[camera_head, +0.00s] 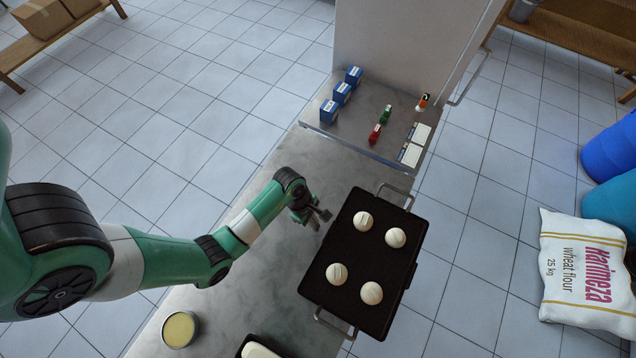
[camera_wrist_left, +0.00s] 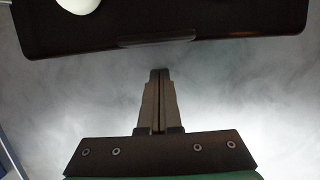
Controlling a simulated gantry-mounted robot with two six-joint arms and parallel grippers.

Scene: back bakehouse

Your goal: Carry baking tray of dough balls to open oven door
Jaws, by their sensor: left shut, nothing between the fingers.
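A black baking tray (camera_head: 349,238) with several pale round dough balls (camera_head: 395,237) lies on the steel worktop, toward its right edge. It has a metal handle at its far end (camera_head: 396,192) and another at its near end (camera_head: 334,324). My left gripper (camera_head: 322,216) is shut and empty, just left of the tray's long side. In the left wrist view, its closed fingertips (camera_wrist_left: 160,72) point at the tray's edge (camera_wrist_left: 215,40), with a small gap in the picture. One dough ball shows at the top. My right gripper is not in view. I cannot make out an open oven door.
The steel worktop (camera_head: 210,305) holds a round tin (camera_head: 180,329) and a dark dish (camera_head: 262,348) at the near end. Blue boxes (camera_head: 342,93) and small red and green items stand on a steel surface beyond the tray. A flour sack (camera_head: 588,271) lies on the floor at right.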

